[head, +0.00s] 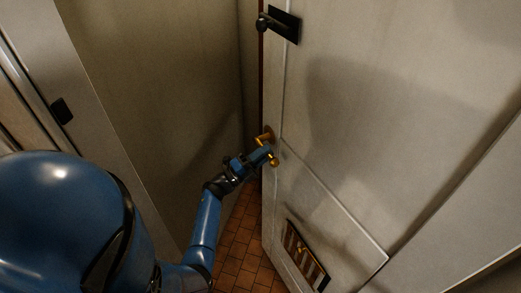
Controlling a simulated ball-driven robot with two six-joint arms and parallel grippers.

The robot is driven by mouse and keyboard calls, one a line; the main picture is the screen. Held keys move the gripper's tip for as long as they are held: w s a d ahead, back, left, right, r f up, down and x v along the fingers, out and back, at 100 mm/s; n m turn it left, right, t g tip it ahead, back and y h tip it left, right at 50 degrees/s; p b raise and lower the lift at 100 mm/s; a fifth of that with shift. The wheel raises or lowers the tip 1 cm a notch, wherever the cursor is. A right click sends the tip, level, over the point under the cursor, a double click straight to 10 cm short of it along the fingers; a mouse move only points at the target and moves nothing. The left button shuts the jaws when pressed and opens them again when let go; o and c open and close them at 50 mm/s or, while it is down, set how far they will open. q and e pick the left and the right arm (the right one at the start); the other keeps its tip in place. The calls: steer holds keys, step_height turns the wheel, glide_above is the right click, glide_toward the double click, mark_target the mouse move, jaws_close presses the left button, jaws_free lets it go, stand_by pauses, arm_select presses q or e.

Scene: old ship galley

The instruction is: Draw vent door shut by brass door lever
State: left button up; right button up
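The vent door (340,130) is a pale grey panel on the right, with a slatted vent (304,256) low on it. Its free edge is on the left, with a dark gap and floor tiles showing beside it. The brass door lever (274,161) sits on that edge at mid-height. My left gripper (267,153) is at the lever, its fingers around or against the brass; the lever's end shows past them. The fingers are small and partly hidden, so their closure on the lever is unclear. My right gripper is not in view.
A dark latch (278,24) with a knob sits higher on the door edge. A plain grey wall (170,90) stands to the left, with another panel with a dark handle (61,110) farther left. The brown tiled floor (238,245) is clear below.

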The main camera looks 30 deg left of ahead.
arm_select(q)
jaws_close()
steer(key=shift+s, duration=0.1)
steer(key=s+a+n+t+y+p, duration=0.1)
steer(key=s+a+y+p, duration=0.1)
steer(key=s, duration=0.6)
steer(key=shift+s+a+n+y+p, duration=0.15)
steer(key=shift+s+n+y+p, duration=0.15)
steer(key=shift+y+p, duration=0.25)
steer(key=s+a+n+t+y+p, duration=0.1)
steer(key=s+n+y, duration=0.1)
steer(key=s, duration=0.7)
steer(key=shift+y+p, duration=0.35)
steer(key=shift+y, duration=0.4)
